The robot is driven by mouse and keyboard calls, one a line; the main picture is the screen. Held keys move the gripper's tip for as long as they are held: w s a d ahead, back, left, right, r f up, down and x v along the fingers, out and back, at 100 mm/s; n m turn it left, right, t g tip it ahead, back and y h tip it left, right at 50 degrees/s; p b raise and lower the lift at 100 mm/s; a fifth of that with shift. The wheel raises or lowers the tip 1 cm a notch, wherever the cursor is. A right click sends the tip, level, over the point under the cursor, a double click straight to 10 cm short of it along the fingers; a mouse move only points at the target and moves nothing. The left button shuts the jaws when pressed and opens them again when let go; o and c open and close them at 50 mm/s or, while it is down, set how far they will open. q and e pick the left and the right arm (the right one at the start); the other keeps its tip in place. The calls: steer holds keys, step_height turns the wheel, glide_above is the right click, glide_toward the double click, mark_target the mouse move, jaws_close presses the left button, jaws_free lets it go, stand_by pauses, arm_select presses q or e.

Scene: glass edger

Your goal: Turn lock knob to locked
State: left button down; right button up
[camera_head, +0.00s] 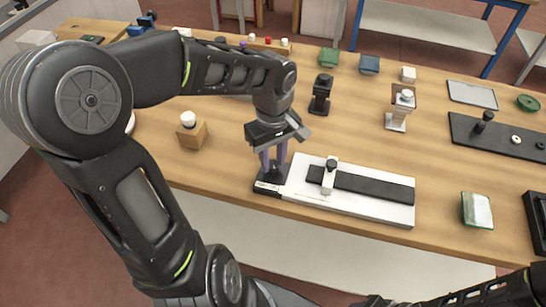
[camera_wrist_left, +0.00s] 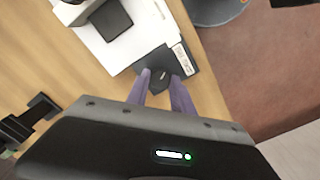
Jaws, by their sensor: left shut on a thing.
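The lock knob (camera_wrist_left: 161,76) is small and dark and sits on a black base block (camera_head: 267,188) with a white label, at the left end of a white device (camera_head: 300,192). In the wrist view the black block (camera_wrist_left: 185,82) lies just past my fingertips. My left gripper (camera_head: 272,172) points down over the block, its purple fingers on either side of the knob. The left gripper (camera_wrist_left: 161,80) is shut on the knob, which is mostly hidden between the fingers in the head view. Its exact angle is hard to read. My right gripper is not in view.
A dark strip with a pale slider (camera_head: 329,176) lies on the white device. A wooden block with a white knob (camera_head: 192,133) stands to the left, a black stand (camera_head: 320,95) behind. A green-edged glass piece (camera_head: 477,211) lies right. The table's front edge is close.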

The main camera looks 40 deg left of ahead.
mark_target(273, 164)
arm_select(q)
steer(key=shift+m, duration=0.4)
steer(key=m+b, duration=0.1)
steer(key=m, duration=1)
stand_by(0.4)
stand_by(0.4)
steer(key=c, duration=1.1)
jaws_free()
steer(key=shift+r, duration=0.1)
step_height(273, 164, up, 8)
steer(key=shift+f, duration=0.2)
